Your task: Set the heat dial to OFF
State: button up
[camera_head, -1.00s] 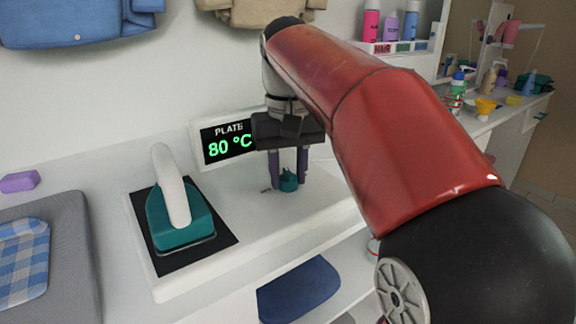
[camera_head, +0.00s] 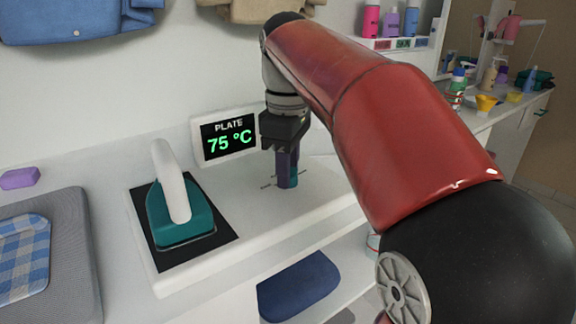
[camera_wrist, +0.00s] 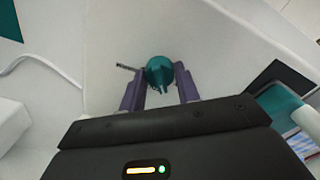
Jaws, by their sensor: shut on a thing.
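The heat dial is a small teal knob (camera_wrist: 160,73) on the white base. In the wrist view it sits between the two purple fingers of my gripper (camera_wrist: 159,85), which is shut on it. In the head view my gripper (camera_head: 287,174) points down at the dial, and a finger hides most of the teal knob (camera_head: 294,176). A dark mark shows beside the knob in the wrist view. The OFF mark cannot be made out.
A teal iron with a white handle (camera_head: 175,200) stands on a black plate (camera_head: 222,236) left of the dial. A grey board (camera_head: 75,255) with folded checked cloth lies at far left. A purple block (camera_head: 20,179) lies behind it. Bottles stand on the right shelf.

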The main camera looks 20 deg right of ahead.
jog(key=n, duration=0.6)
jog(key=shift+n, duration=0.3)
dwell(0.4)
jog(key=o, duration=1)
notch_tip(320, 180, up, 8)
jog(key=shift+f, duration=0.1)
jog(key=shift+s, duration=0.1)
